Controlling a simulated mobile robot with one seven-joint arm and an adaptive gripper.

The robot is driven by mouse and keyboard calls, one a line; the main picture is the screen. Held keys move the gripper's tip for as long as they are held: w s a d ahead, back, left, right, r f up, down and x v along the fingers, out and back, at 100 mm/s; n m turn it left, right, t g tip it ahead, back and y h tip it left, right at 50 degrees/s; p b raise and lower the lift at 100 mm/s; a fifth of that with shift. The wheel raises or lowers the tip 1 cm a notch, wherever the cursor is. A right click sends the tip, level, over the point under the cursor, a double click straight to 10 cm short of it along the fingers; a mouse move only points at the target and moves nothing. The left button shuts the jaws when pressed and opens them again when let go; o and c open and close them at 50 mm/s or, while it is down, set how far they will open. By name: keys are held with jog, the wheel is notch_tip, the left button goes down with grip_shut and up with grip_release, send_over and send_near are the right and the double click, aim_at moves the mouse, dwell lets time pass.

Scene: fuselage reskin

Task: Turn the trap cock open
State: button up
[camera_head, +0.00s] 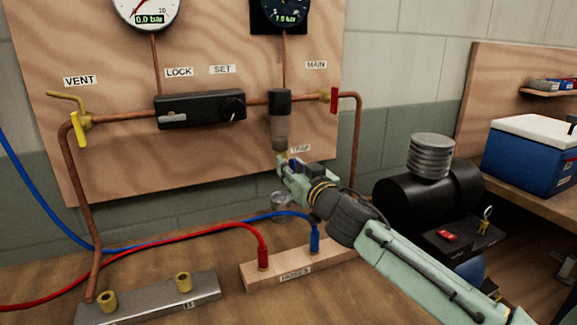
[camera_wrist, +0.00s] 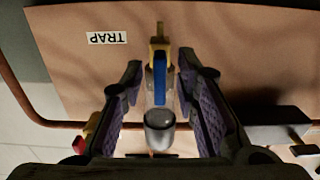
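The trap cock shows in the wrist view as a brass body (camera_wrist: 158,45) with a blue lever (camera_wrist: 160,85) lying in line with it. The clear trap bowl (camera_head: 280,132) hangs below a dark head on the board; my gripper hides the cock in the head view. My gripper (camera_head: 284,164) is just under the bowl. In the wrist view my gripper (camera_wrist: 160,88) is open, with one finger on each side of the blue lever and a visible gap on both sides. Contact cannot be seen.
The TRAP label (camera_wrist: 107,38) is beside the cock. The MAIN valve's red handle (camera_head: 334,100) and copper pipe (camera_head: 357,135) are to the right. A glass jar (camera_head: 282,206) stands below. Blue and red hoses cross the bench; a black compressor (camera_head: 420,198) is at right.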

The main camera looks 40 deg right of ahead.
grip_shut()
dwell(0.3)
jog(key=shift+r+n, duration=0.1)
jog(key=shift+n, duration=0.3)
jog(key=n+p, duration=0.1)
jog(key=n, duration=0.1)
jog(key=shift+a+n, duration=0.1)
jog(key=shift+n, duration=0.3)
jog(key=n, duration=0.3)
jog(key=shift+n, duration=0.3)
jog(key=n, duration=0.5)
jog(key=shift+a, duration=0.1)
jog(key=n, duration=0.5)
jog(key=shift+f+n, duration=0.25)
jog(key=shift+n, duration=0.15)
